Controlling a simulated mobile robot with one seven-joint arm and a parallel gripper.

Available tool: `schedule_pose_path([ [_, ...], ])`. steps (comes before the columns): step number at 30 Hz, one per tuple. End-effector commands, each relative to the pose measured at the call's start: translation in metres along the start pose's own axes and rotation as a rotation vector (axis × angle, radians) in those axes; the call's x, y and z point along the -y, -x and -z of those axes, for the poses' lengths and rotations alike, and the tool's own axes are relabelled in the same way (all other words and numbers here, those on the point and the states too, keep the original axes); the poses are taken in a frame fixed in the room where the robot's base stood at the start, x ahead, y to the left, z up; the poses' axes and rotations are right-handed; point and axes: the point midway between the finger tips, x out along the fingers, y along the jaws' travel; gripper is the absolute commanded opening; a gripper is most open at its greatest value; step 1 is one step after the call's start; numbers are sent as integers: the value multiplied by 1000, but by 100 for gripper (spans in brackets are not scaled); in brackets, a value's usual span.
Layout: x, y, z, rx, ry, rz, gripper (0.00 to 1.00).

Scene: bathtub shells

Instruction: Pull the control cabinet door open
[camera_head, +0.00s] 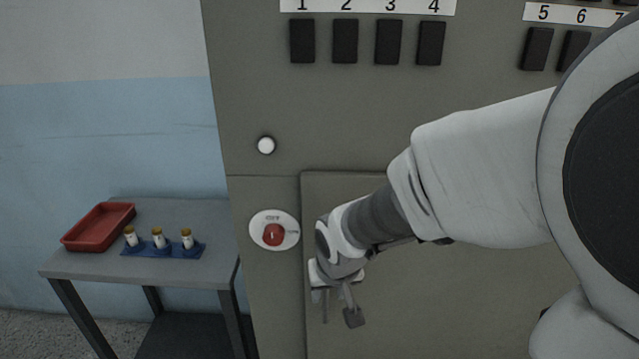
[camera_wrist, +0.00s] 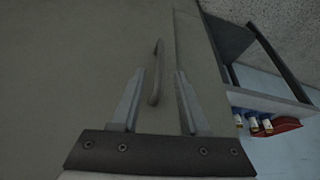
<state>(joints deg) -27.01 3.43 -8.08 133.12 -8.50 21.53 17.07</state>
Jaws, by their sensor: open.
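The control cabinet door (camera_head: 450,290) is a grey-green panel in the lower cabinet front, and it looks flush with the frame. My arm hides part of it. In the wrist view, the door (camera_wrist: 80,70) fills the left side, with its edge seam just right of the handle. The door handle (camera_wrist: 156,70) is a slim grey upright bar. My gripper (camera_wrist: 159,74) is open, with one finger on each side of the handle and visible gaps to it. In the head view my gripper (camera_head: 338,308) is at the door's left edge; the handle cannot be made out there.
A red knob (camera_head: 274,235) on a pale oval plate is left of the door, below a white round button (camera_head: 266,145). Black switches (camera_head: 345,41) line the top. At left, a grey table (camera_head: 190,217) holds a red tray (camera_head: 98,228) and a blue rack (camera_head: 165,250) with small bottles.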

Motion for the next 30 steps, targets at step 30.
schedule_pose_path([
  [30,0,-79,0,-1,0,0,21],
])
